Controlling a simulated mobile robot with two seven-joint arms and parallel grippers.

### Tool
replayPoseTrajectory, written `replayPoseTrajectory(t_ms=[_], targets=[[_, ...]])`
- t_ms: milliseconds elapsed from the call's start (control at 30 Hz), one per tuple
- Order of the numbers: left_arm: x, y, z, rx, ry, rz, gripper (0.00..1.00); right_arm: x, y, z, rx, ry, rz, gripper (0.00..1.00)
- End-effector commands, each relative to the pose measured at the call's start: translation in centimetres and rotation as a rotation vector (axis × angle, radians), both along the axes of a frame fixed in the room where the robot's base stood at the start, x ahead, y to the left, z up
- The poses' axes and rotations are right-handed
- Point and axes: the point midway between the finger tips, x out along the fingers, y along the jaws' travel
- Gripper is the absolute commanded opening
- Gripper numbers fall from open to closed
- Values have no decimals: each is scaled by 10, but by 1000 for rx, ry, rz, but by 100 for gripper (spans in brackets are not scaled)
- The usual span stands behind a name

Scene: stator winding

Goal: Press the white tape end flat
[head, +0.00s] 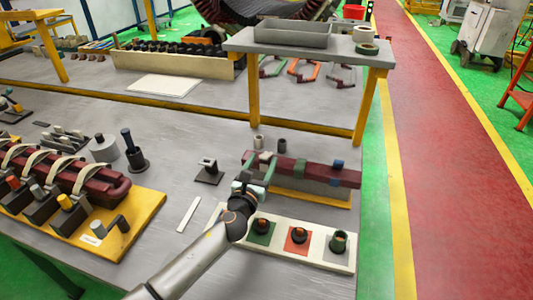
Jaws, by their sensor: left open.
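A dark red wrapped bar (315,172) lies on a raised support on the workbench, right of centre. It has coloured bands on it, including a green one and a blue one (338,164). My left gripper (254,182) is at the bar's left end, close in front of it; I cannot tell whether it touches. It is open. Small pale patches show around the gripper, but I cannot make out the white tape end, which may be hidden behind the gripper. My right gripper is not in view.
A pale tray (318,252) with green, orange and grey squares holding rolls lies in front of the bar. A white strip (188,214) lies to the left. A yellow board (146,216) with dark red coils is farther left. A raised shelf (300,53) stands behind.

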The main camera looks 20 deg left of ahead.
Motion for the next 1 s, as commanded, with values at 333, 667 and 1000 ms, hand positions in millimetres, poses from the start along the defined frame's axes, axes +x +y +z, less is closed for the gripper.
replayPoseTrajectory(t_ms=[333, 667, 1000], targets=[[42, 0, 0, -2, -1, 1, 62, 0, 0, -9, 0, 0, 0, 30], [47, 1, 0, -2, 0, 1, 62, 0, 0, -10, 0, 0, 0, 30], [46, 1, 0, -2, 0, 1, 31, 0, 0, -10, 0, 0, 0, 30]])
